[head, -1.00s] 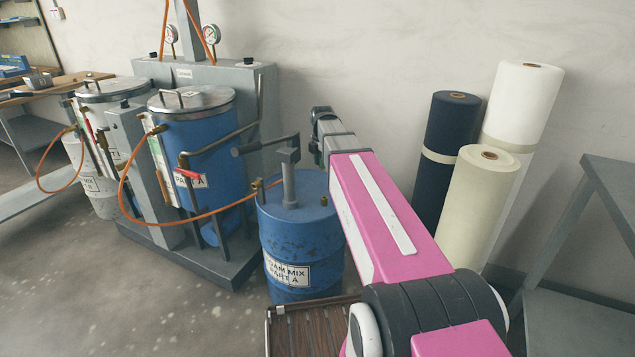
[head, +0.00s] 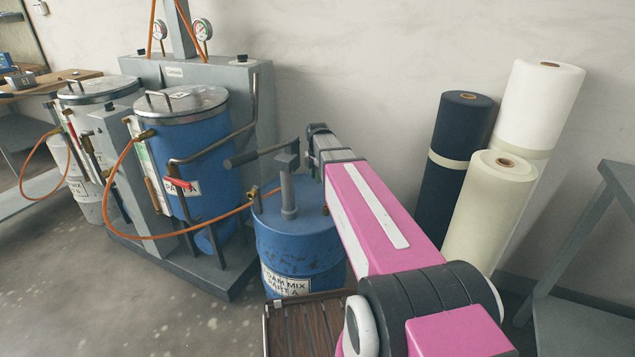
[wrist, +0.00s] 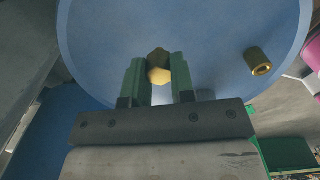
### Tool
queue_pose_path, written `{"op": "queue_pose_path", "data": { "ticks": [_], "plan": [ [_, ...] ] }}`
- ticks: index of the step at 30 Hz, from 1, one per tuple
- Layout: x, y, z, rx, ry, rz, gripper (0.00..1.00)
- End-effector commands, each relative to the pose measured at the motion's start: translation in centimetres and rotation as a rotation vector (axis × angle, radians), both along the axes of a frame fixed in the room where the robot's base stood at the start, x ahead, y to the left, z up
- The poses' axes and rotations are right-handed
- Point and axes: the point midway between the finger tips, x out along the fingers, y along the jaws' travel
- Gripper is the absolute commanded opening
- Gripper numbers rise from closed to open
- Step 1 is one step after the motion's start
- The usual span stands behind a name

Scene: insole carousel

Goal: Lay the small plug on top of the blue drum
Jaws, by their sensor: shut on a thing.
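The blue drum (head: 308,244), labelled as foam mix part A, stands in the middle of the head view, with a grey pump and lever on its top. In the wrist view the drum's blue lid (wrist: 215,40) fills the upper part. My gripper (wrist: 158,72) has its two green fingers shut on a small brass plug (wrist: 158,74), with a hexagonal brown part at its far end. The plug shows over the lid; I cannot tell whether it touches. In the head view the arm's end is over the drum and the plug is hidden.
A brass fitting (wrist: 260,62) stands on the lid near its edge. A grey pump post (head: 288,190) rises from the lid beside my arm. An orange hose (head: 165,237) runs to the drum from the tank machine. Fabric rolls (head: 490,205) stand at the right.

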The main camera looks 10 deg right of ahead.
Motion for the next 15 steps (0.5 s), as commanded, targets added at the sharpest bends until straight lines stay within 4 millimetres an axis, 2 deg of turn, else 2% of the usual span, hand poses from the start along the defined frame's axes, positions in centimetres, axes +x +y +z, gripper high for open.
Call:
{"op": "queue_pose_path", "data": {
  "ticks": [6,15],
  "plan": [
    [0.0,0.0,-2.7,0.0,0.001,0.0,0.0],
    [0.0,0.0,-2.9,0.0,0.0,0.0,0.0]
  ]
}}
